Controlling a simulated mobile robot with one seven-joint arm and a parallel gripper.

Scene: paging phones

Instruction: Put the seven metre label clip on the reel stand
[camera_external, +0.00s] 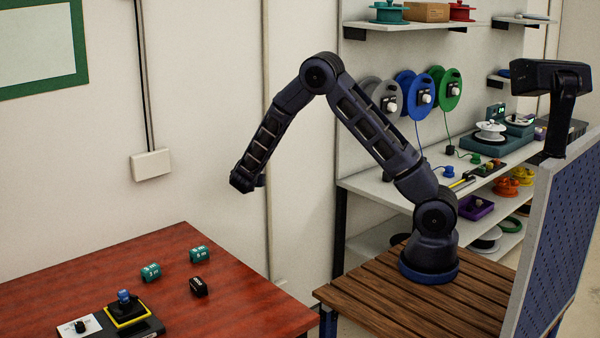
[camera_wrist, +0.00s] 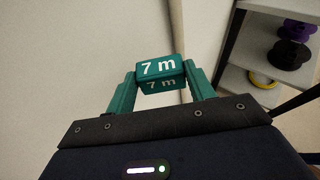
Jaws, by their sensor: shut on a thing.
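The seven metre label clip (camera_wrist: 160,72) is a teal block with white "7 m" lettering, seen in the wrist view. My gripper (camera_wrist: 162,84) is shut on it, one teal finger at each side. In the external view my gripper (camera_external: 246,186) is high in front of the wall, above and beyond the red table; its fingers and the clip cannot be made out there. A white reel (camera_external: 490,129) sits on a grey-teal base on the bench at right. I cannot tell for certain that this is the reel stand.
The red table (camera_external: 240,318) holds two teal label blocks (camera_external: 151,272) (camera_external: 199,254), a black object (camera_external: 199,287) and a dark device with a yellow-edged pad (camera_external: 127,313). Coloured reels (camera_external: 448,90) hang above the cluttered bench. A blue pegboard panel (camera_external: 560,235) stands at right.

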